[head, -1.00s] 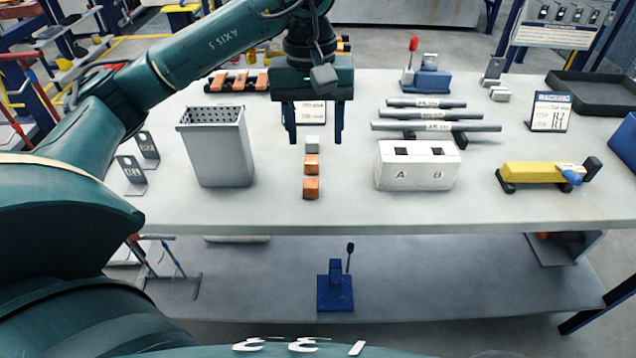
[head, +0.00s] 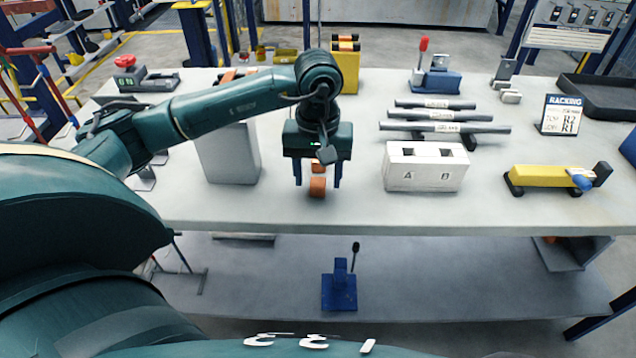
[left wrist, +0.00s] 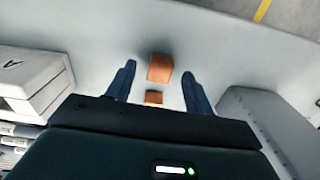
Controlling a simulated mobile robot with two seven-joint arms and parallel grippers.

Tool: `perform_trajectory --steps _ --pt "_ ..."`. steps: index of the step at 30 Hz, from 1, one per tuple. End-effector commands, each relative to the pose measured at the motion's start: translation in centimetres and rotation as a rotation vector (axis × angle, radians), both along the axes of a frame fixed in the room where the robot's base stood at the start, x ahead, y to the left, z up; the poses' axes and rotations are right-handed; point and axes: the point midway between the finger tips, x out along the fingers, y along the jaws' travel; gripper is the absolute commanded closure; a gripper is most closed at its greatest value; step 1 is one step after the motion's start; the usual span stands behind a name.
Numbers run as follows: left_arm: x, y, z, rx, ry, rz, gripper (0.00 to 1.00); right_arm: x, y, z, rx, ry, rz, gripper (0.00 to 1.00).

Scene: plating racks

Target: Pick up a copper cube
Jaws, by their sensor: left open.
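Two copper cubes stand in a short row on the table. The nearer copper cube (head: 317,187) lies between and just below the fingertips of my left gripper (head: 318,184). The farther copper cube (head: 317,165) is partly hidden by the gripper. In the left wrist view the nearer cube (left wrist: 160,68) sits between the two blue fingers, with a gap on each side, and the other cube (left wrist: 153,98) shows closer to the palm. My left gripper is open and empty. The grey cube from the row is hidden behind the gripper. My right gripper is not in view.
A grey bin (head: 228,155) stands close left of the gripper. A white block marked A and B (head: 426,178) stands to the right, with grey bars (head: 440,127) behind it. A yellow fixture (head: 550,176) is farther right. The table front is clear.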

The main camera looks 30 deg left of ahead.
Motion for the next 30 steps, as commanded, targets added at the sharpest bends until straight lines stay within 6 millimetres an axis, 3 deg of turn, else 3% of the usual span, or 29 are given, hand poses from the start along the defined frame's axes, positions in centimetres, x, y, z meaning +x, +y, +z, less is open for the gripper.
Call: perform_trajectory --steps 10,27,30 --pt "0.01 -0.03 -0.77 0.0 -0.001 0.0 0.49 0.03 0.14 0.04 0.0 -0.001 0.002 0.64" --pt "0.01 -0.03 -0.72 0.0 -0.001 0.0 0.96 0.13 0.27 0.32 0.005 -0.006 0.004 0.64" --pt "0.04 -0.03 -0.67 -0.001 -0.003 0.0 1.0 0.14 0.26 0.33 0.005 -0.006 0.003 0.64"
